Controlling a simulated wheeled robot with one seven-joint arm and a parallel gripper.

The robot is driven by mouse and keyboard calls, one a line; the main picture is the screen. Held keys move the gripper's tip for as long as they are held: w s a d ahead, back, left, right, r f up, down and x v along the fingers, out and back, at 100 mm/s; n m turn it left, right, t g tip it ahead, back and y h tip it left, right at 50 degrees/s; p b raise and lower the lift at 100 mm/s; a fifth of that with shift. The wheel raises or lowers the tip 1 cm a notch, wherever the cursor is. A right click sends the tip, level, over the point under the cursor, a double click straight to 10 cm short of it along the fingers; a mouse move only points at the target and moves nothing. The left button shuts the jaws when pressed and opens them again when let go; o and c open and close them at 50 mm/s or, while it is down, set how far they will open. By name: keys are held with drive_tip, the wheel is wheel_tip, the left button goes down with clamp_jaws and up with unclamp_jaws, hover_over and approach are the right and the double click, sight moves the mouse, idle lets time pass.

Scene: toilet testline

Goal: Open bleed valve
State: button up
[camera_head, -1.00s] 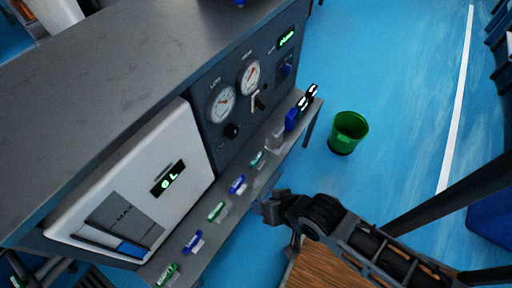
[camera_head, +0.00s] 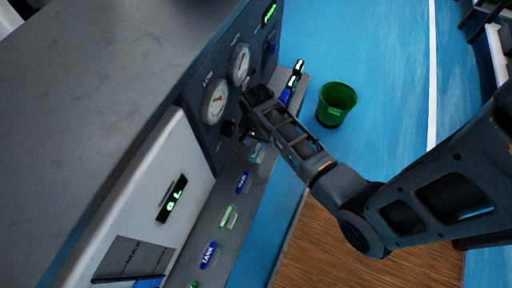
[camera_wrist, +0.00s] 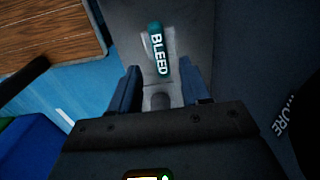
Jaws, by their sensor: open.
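A teal label reading BLEED (camera_wrist: 159,50) lies on a grey ledge in the wrist view, ahead of and between my fingers. In the head view a small teal label (camera_head: 257,153) lies on the ledge just below my gripper (camera_head: 248,122). A black knob (camera_head: 228,129) sticks out of the dark panel, close to the left of my gripper. My gripper is open, with its two fingers apart in the wrist view (camera_wrist: 160,88). A grey rounded shape shows between the fingers; I cannot tell whether it is the valve. Contact cannot be told.
The dark panel (camera_head: 208,142) carries two round gauges (camera_head: 215,102) (camera_head: 239,64). The ledge holds several labels, among them a blue one (camera_head: 242,183) and one reading TANK (camera_head: 208,255). A green bucket (camera_head: 336,104) stands on the open blue floor.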

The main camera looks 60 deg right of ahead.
sight(257, 150)
wheel_tip(257, 150, down, 5)
drive_tip(key=shift+f+b, duration=0.1)
drive_tip(key=shift+b, duration=0.4)
drive_tip(key=shift+c, duration=0.5)
clamp_jaws()
